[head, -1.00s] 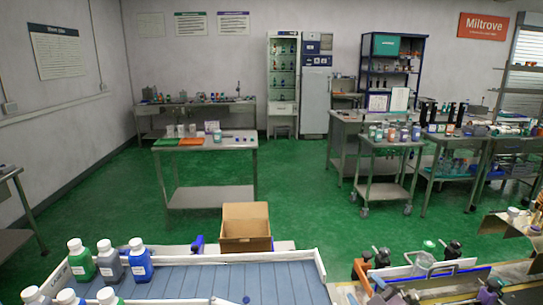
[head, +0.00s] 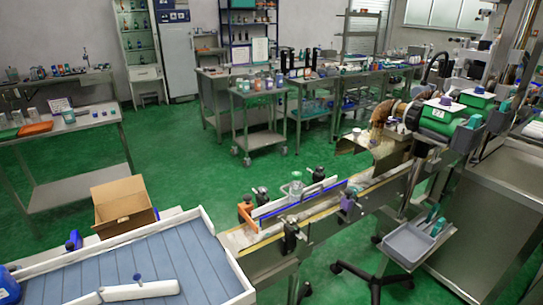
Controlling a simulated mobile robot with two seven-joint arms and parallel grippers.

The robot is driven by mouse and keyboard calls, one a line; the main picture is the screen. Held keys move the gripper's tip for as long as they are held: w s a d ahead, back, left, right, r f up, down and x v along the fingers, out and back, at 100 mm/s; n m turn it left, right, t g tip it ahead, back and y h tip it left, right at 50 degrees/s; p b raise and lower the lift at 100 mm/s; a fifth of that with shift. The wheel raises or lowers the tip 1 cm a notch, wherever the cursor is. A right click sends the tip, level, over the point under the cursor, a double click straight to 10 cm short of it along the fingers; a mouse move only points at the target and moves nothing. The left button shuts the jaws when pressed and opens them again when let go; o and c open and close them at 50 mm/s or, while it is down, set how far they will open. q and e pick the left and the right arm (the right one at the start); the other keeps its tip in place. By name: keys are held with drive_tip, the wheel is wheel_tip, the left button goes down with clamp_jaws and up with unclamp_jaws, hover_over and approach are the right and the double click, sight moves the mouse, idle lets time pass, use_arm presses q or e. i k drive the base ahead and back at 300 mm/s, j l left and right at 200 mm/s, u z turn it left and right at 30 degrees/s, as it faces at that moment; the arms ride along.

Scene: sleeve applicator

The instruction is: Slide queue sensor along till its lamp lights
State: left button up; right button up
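No part clearly reads as the queue sensor, and I see no lit lamp. Several small devices sit along the narrow conveyor (head: 325,215) right of centre. A black clamp-like block (head: 290,236) is on its near side, and a small purple-grey device (head: 350,207) is further along that side. An orange bracket (head: 246,213) stands at its left end. Black knobbed parts (head: 262,195) are on the far rail. A clear bottle (head: 296,187) stands by the blue-edged guide rail (head: 305,200). Neither of my grippers is in view.
A wide blue-slatted table (head: 140,262) with white edges fills the lower left. A cardboard box (head: 123,207) is behind it. A green-and-white applicator machine (head: 440,115) stands at the right, with a grey tray (head: 408,243) below it. Green floor is open behind the conveyor.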

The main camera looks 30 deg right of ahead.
sight(347, 202)
drive_tip(key=k+l+z, duration=0.15)
drive_tip(key=l+z, duration=0.25)
drive_tip(key=l, duration=0.2)
drive_tip(key=l+z, duration=0.45)
drive_tip(key=l, duration=0.2)
